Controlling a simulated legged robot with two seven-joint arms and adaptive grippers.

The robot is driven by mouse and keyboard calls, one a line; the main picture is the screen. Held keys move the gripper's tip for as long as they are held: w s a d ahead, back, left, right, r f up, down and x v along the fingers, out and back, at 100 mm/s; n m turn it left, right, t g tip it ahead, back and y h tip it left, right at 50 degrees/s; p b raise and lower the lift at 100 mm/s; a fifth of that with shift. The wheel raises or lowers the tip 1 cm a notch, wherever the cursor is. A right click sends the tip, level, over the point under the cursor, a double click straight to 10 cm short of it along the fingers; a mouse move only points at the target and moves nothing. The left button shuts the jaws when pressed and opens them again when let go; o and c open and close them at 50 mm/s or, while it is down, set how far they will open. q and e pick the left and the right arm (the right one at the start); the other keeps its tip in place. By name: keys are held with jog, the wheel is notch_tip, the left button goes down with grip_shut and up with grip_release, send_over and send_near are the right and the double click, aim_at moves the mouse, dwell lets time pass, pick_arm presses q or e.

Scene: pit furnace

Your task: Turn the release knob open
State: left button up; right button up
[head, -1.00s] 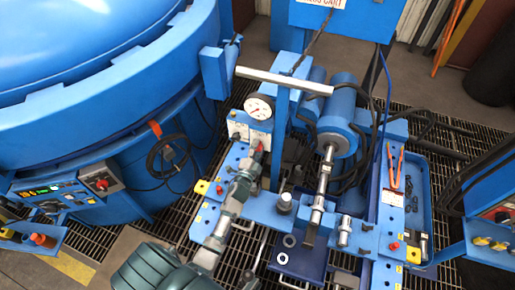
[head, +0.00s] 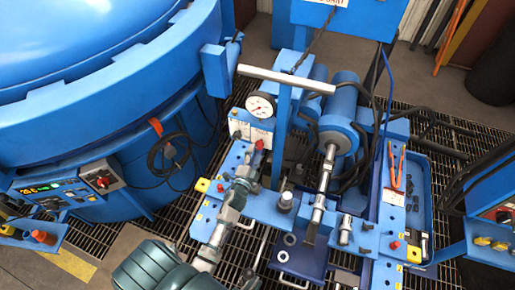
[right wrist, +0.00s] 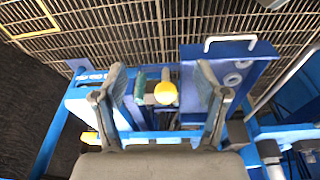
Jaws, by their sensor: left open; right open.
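A small red knob (head: 260,145) stands below the round pressure gauge (head: 260,106) on the blue cart; I take it as the release knob, though its label is too small to read.
A grey T-bar (head: 285,80) stands over the cart beside the gauge. A blue cylinder with a steel rod (head: 328,165) lies to the right. Red-handled pliers (head: 397,168) lie on the right rail. The big blue furnace (head: 90,90) fills the left. Grating floor surrounds the cart.

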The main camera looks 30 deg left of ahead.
pick_arm(q)
jog(key=v, duration=0.8)
jog(key=shift+s+f, duration=0.1)
jog(key=shift+f, duration=0.05)
